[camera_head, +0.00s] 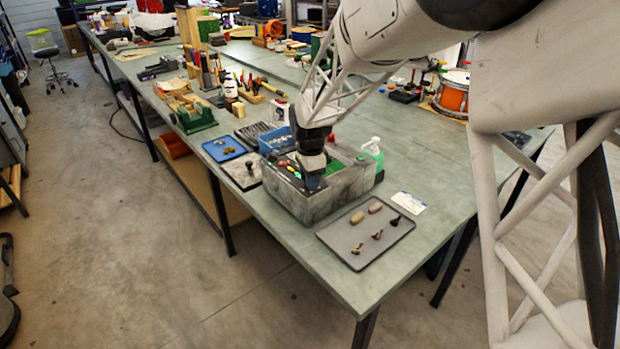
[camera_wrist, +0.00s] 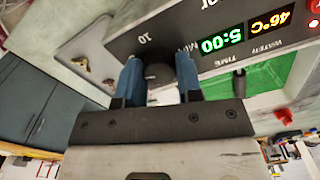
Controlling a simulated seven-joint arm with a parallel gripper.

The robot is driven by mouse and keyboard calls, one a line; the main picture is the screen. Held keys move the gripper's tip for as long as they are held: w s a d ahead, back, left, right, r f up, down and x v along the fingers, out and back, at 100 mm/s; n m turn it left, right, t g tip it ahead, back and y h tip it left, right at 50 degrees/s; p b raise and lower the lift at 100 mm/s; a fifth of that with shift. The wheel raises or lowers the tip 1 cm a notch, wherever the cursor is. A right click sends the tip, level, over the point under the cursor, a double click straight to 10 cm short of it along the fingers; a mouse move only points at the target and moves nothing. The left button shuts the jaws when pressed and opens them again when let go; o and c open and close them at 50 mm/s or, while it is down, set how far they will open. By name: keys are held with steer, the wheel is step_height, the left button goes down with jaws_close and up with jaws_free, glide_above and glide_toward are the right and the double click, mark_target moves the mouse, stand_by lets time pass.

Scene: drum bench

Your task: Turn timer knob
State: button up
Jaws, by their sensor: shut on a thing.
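The timer knob (camera_wrist: 160,74) is dark and round and sits on the dark control panel (camera_wrist: 215,25) in the wrist view. My gripper (camera_wrist: 160,82) has its two blue fingers on either side of the knob and is shut on it. Beside the knob, the panel's green display reads 5:00 and an amber one reads 46°C. In the head view, my gripper (camera_head: 312,180) reaches down onto the grey machine (camera_head: 318,205) on the bench. The knob is hidden there behind my gripper.
A grey tray (camera_head: 335,234) with several small parts lies to the right of the machine. A green spray bottle (camera_head: 373,150) stands close behind it. A blue tray (camera_head: 214,152) and a blue bin (camera_head: 270,140) lie to the left.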

steer(key=shift+m, duration=1.1)
steer(key=o, duration=0.9)
steer(key=shift+r, duration=0.2)
steer(key=shift+r, duration=3.75)
